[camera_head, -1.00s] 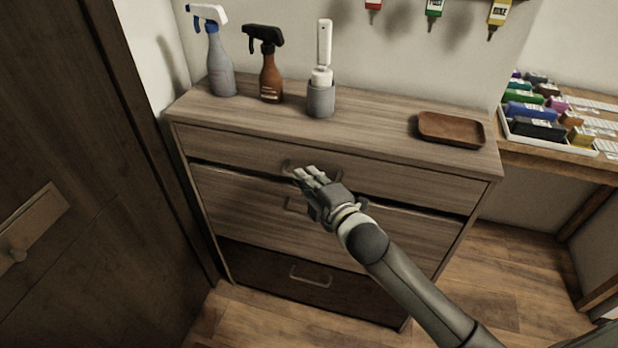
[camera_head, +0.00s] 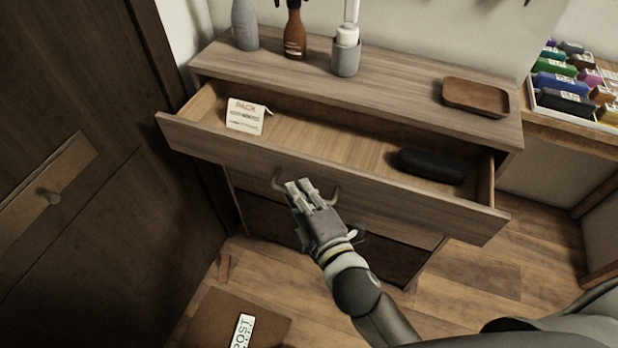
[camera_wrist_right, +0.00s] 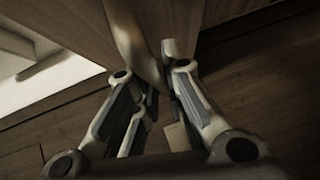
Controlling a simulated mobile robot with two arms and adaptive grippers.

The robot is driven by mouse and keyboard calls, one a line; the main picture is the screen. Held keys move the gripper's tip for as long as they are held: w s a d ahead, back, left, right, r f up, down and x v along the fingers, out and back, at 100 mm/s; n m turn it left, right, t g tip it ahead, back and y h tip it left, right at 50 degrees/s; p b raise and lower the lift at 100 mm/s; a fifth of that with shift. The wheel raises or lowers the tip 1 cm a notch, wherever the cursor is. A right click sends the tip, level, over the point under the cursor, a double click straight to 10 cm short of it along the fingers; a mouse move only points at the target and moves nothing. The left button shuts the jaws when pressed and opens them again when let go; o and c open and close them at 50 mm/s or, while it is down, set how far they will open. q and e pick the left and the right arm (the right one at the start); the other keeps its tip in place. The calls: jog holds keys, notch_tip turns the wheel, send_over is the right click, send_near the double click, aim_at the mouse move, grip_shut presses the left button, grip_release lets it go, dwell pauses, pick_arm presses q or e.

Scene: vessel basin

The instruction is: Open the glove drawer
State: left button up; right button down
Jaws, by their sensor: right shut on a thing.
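The top drawer (camera_head: 360,185) of the wooden dresser is pulled well out. Inside it, a white folded card (camera_head: 245,116) with red lettering stands at the left and a dark oblong case (camera_head: 431,166) lies at the right. No gloves can be made out in it. My right gripper (camera_head: 305,187) is at the drawer's curved handle (camera_head: 337,195) and shut on it. In the right wrist view the gripper's fingers (camera_wrist_right: 163,85) close around the pale handle bar (camera_wrist_right: 133,45). My left gripper is not in view.
On the dresser top (camera_head: 400,85) stand a grey bottle (camera_head: 244,25), a brown bottle (camera_head: 294,35), a grey cup (camera_head: 345,58) and a wooden tray (camera_head: 474,97). A dark door (camera_head: 60,120) is at the left. A brown parcel (camera_head: 225,320) lies on the floor in front.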

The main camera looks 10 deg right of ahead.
jog(key=shift+s+a, duration=0.2)
jog(key=shift+s, duration=0.05)
jog(key=c, duration=1.5)
grip_release()
jog(key=v, duration=1.2)
jog(key=shift+s+d, duration=0.15)
jog(key=shift+f, duration=0.1)
